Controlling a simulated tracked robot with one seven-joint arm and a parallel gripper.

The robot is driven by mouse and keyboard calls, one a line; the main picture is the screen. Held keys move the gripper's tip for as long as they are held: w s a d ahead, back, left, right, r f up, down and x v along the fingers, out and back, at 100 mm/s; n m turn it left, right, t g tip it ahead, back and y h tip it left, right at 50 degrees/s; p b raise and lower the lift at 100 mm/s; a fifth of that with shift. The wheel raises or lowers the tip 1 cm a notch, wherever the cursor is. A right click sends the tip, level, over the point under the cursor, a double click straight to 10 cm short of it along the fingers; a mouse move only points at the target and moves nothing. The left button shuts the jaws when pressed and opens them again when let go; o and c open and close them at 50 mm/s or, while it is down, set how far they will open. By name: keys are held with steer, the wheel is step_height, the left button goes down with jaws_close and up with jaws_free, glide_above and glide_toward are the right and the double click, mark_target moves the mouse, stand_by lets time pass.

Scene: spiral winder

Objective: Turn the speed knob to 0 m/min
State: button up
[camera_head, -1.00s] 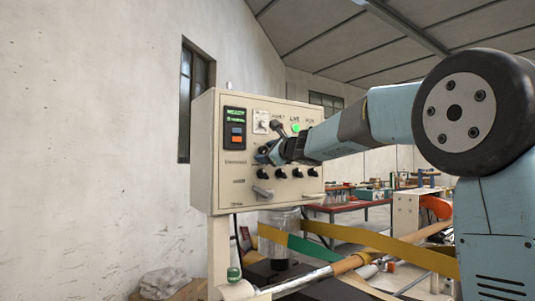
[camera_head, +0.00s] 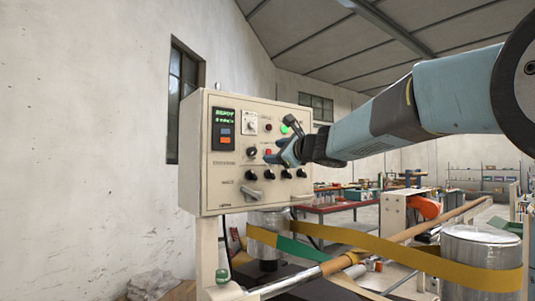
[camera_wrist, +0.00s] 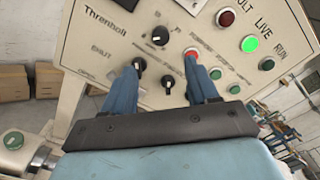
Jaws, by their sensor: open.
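The cream control panel (camera_head: 199,185) carries several black knobs; I cannot read which is the speed knob. One black knob (camera_head: 251,151) sits left of my gripper (camera_head: 285,151), and a row of knobs (camera_head: 270,175) lies below it. In the wrist view my gripper (camera_wrist: 165,74) is open, its two blue fingers pointing at the panel. A black knob (camera_wrist: 168,82) with a white mark shows between the fingers. Contact cannot be told. The display (camera_head: 225,116) has small green text.
A red button (camera_wrist: 190,54) is by the right fingertip. A lit green lamp (camera_wrist: 250,44) and a grey lever handle (camera_head: 251,194) are on the panel. A yellow band (camera_head: 400,262) and a metal cylinder (camera_head: 482,255) stand in front at the right.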

steer(key=shift+v, duration=1.35)
steer(key=s+d+f+m+h, duration=0.6)
steer(key=d+m, duration=0.2)
steer(key=m, duration=0.7)
steer(key=s+d+f+m+h, duration=0.55)
steer(key=d+m, duration=0.35)
steer(key=m, duration=0.7)
steer(key=s+f+m+g+y, duration=0.1)
steer(key=s+f+m+g, duration=0.8)
steer(key=s+f+m, duration=1)
steer(key=s+m, duration=0.2)
steer(key=s, duration=0.1)
steer(key=shift+s+a+f, duration=0.25)
steer(key=shift+a, duration=0.05)
steer(key=shift+y, duration=0.25)
